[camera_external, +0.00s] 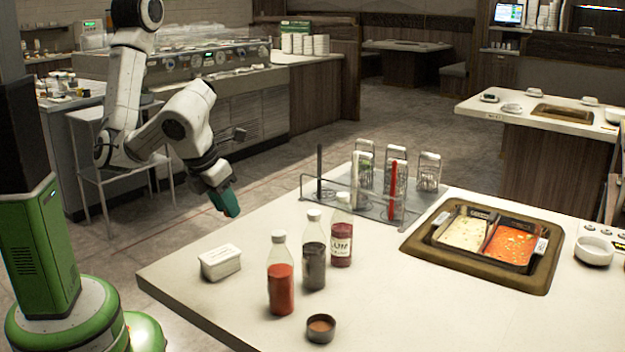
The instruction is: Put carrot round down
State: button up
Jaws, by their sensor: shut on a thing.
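My gripper (227,204) has teal fingers and points down at the left, near the table's back left edge. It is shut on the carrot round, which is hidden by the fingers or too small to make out. The white table (400,315) fills the front. A sauce pot (490,238) with two wells is set into the table at the right. One well holds pale broth (464,232), the other red broth (508,246).
Three bottles (281,280) stand at the front middle, beside a small dark cup (321,328) and a white lidded box (219,262). A clear rack (365,205) with several wire baskets stands behind them. A white bowl (594,250) is right of the pot. The table's front right is clear.

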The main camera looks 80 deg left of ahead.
jog(key=w+d+m+b, duration=0.2)
jog(key=w+d+b, duration=0.1)
jog(key=w+d, duration=0.15)
jog(key=m+t+h+b, duration=0.1)
jog(key=m+h+b, duration=0.1)
jog(key=m+b, duration=0.35)
send_over(343, 314)
jog(key=s+b, duration=0.1)
jog(key=b, duration=0.1)
jog(key=n, duration=0.1)
notch_tip(343, 314, down, 18)
jog(key=shift+s+d+f, duration=0.1)
jog(key=shift+s+f, duration=0.05)
jog(key=shift+f, duration=2.3)
jog(key=shift+f, duration=0.2)
jog(key=o, duration=1)
